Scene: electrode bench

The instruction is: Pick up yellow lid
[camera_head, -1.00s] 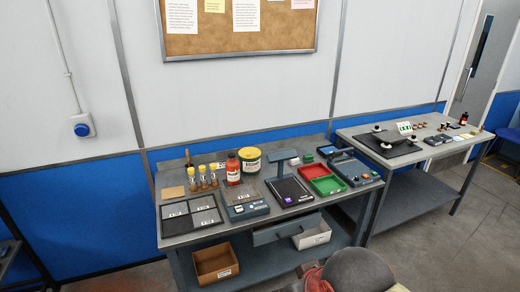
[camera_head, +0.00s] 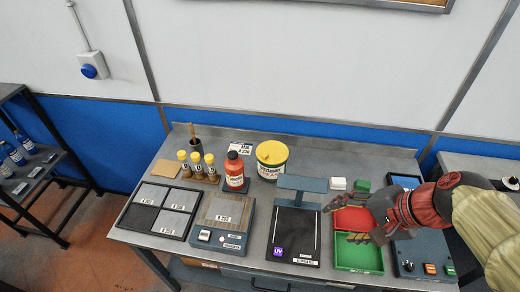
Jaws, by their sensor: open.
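The yellow lid (camera_head: 271,151) is the round top of a white-and-green tub (camera_head: 270,171) at the back middle of the bench. It appears seated on the tub. My gripper (camera_head: 342,221) is open, with its fingers over the red and green trays, right of and nearer than the tub.
A red bottle (camera_head: 234,168) and vials with yellow caps (camera_head: 196,168) stand left of the tub. A dark raised stand (camera_head: 302,184) lies between tub and gripper. Plates in a tray (camera_head: 162,209) and a device (camera_head: 222,217) fill the front left.

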